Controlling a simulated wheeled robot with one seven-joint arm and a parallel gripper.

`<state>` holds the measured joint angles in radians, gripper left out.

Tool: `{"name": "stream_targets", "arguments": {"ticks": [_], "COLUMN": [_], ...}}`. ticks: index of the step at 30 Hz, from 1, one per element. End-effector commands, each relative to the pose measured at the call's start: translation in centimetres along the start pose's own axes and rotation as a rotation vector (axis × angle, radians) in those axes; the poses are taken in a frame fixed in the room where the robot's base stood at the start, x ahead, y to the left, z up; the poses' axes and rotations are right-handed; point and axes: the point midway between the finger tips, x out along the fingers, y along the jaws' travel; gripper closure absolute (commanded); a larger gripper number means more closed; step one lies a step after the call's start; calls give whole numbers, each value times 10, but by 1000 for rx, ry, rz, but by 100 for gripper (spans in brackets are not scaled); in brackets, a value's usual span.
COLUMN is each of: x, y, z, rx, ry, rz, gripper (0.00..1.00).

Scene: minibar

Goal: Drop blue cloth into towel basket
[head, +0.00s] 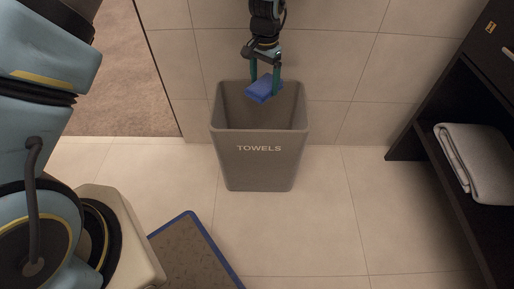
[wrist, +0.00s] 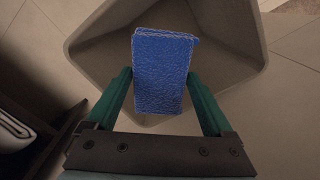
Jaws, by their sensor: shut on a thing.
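The blue cloth (head: 264,89) is a folded block held between the green fingers of my gripper (head: 265,84). In the wrist view the cloth (wrist: 162,72) sits between the two fingertips of the gripper (wrist: 160,82). The towel basket (head: 258,165) is a grey tapered bin marked TOWELS, standing on the floor by the tiled wall. The cloth and fingertips appear over the basket's opening in both views; the wrist view shows the basket's inner wall (wrist: 95,50) around the cloth. The cloth's exact height against the rim is hard to tell.
A dark shelf unit (head: 440,165) with a folded light towel (head: 474,163) stands at the right. A blue-edged mat (head: 195,255) lies on the floor at front left. The tiled floor (head: 330,220) right of the basket is clear.

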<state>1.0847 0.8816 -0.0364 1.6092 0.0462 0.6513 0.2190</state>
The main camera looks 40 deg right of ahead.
Motion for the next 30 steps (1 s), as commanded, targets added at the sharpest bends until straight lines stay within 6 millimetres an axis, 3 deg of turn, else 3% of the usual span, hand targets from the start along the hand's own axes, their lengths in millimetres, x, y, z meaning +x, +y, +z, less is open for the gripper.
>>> {"name": "stream_targets", "arguments": {"ticks": [16,27,28,30], "x": [55,59,59,59], "y": [0,0,0,0], "z": [0,0,0,0], "rx": [0,0,0,0], "ry": [0,0,0,0], "rz": [0,0,0,0], "gripper": [68,68,13,5]}}
